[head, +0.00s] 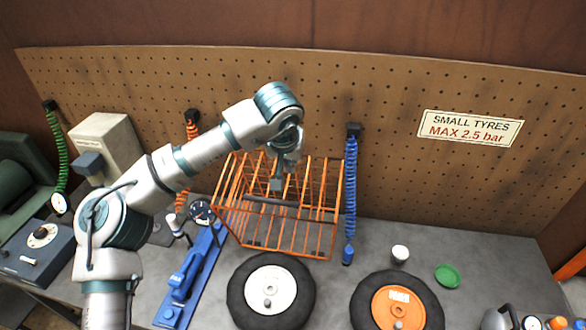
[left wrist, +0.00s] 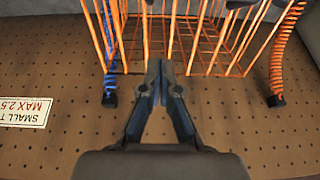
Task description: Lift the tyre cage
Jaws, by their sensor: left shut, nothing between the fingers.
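The orange wire tyre cage (head: 322,240) stands on the grey bench against the pegboard in the head view. A dark bar (head: 280,203) runs along its upper front. My left gripper (head: 276,184) hangs at the top of the cage, with its fingers shut and empty. In the left wrist view the shut fingertips (left wrist: 160,66) point toward the orange cage bars (left wrist: 198,42). I cannot tell whether they touch the cage. My right gripper is not in view.
A white-hubbed tyre (head: 271,291) and an orange-hubbed tyre (head: 397,302) lie in front of the cage. A blue coiled hose (head: 351,185) hangs right of it. A blue tool (head: 188,275) lies left.

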